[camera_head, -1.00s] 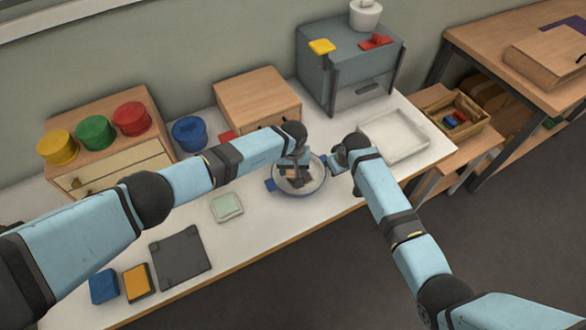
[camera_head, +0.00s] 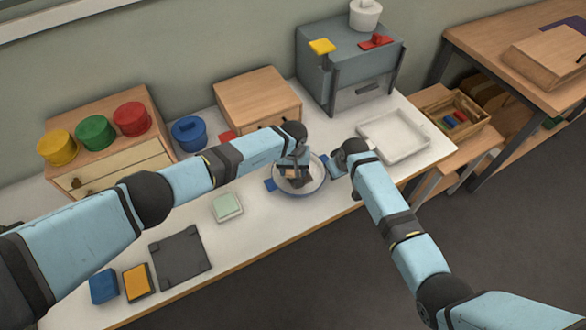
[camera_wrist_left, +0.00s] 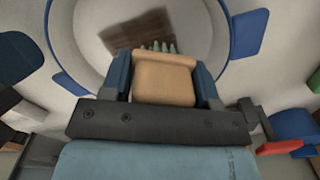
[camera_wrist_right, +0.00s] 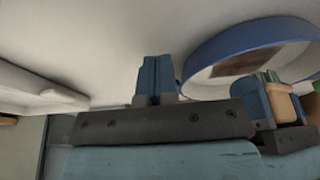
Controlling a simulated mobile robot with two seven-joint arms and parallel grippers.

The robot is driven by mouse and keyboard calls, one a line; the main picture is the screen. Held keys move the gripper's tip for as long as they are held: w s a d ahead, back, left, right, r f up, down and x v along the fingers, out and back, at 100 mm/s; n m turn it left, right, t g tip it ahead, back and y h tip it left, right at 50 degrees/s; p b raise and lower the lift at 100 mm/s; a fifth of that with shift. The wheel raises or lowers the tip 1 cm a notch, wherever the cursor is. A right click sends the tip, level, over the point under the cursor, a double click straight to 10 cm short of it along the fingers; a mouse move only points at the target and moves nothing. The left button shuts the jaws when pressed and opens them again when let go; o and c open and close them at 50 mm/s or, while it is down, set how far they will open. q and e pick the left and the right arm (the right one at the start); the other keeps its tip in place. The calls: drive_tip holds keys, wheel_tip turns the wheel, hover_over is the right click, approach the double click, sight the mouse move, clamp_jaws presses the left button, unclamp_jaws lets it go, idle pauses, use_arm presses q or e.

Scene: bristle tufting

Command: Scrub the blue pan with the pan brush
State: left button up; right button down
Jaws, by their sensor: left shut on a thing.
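The blue pan (camera_head: 321,185) is round with a pale inside, a blue rim and flat blue side tabs, and sits on the white table. A brown patch (camera_wrist_left: 140,32) shows on its floor. My left gripper (camera_head: 294,169) is over the pan, shut on the pan brush (camera_wrist_left: 165,80), a tan block with grey-green bristles pointing into the pan. Whether the bristles touch the floor I cannot tell. The fingers hold its two sides. My right gripper (camera_wrist_right: 157,78) is beside the pan's right side, its fingers together with nothing seen between them.
A white tray (camera_head: 420,152) is right of my right gripper. A blue pot (camera_head: 188,135) and a wooden box (camera_head: 257,98) stand behind. A pale green block (camera_head: 227,207) and a dark mat (camera_head: 180,257) lie left of the pan. Table is clear between them.

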drive_tip(key=shift+f, duration=0.75)
use_arm(q)
drive_tip(key=shift+f, duration=1)
idle(0.4)
drive_tip(key=shift+w+d+r, duration=0.1)
drive_tip(key=shift+w+d, duration=0.35)
drive_tip(key=shift+d, duration=0.35)
drive_tip(key=shift+w+d, duration=0.45)
drive_tip(key=shift+d, duration=0.35)
drive_tip(key=shift+a, duration=0.1)
